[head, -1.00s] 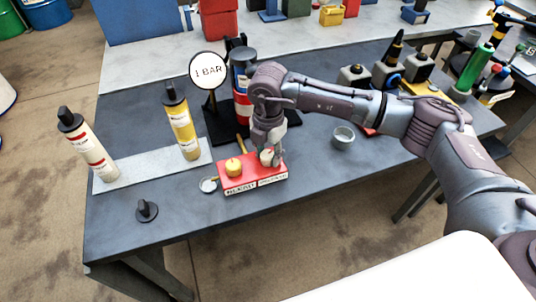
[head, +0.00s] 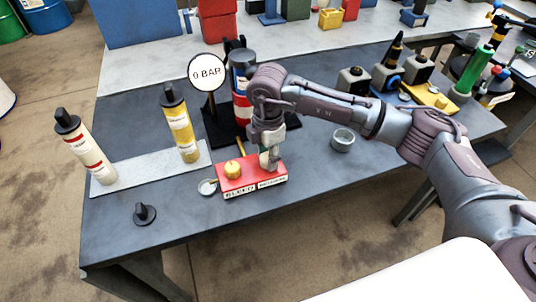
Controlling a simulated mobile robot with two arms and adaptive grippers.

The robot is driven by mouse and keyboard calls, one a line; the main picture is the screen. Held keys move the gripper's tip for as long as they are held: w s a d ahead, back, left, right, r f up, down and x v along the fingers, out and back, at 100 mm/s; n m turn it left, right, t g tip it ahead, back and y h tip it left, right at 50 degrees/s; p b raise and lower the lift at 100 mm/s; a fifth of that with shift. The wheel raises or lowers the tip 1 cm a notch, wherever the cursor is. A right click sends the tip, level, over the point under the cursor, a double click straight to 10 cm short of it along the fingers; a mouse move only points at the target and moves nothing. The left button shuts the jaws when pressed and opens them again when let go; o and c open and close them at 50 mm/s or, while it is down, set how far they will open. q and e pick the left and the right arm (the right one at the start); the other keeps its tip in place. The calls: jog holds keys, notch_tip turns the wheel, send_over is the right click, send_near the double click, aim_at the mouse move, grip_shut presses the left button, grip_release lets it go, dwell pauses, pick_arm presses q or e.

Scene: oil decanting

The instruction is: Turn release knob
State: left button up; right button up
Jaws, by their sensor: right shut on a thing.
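The red control block (head: 240,184) sits near the front of the dark table. My right gripper (head: 269,163) points down over the block's right half and is shut on the release knob there. The gripper mostly hides that knob. The label on the left of the block's front edge seems to read "BLEED"; the right label is too small to read. The round gauge sign (head: 207,72) behind the block reads 0 BAR. My left gripper is not in view.
A yellow bottle (head: 181,124) and a cream bottle (head: 87,148) with black caps stand on a grey strip at left. A loose black cap (head: 144,213) lies in front. A small grey cup (head: 342,140) stands to the right.

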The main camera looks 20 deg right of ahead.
jog(key=shift+r, duration=0.1)
jog(key=o, duration=1.1)
jog(key=shift+o, duration=0.2)
notch_tip(320, 180, up, 12)
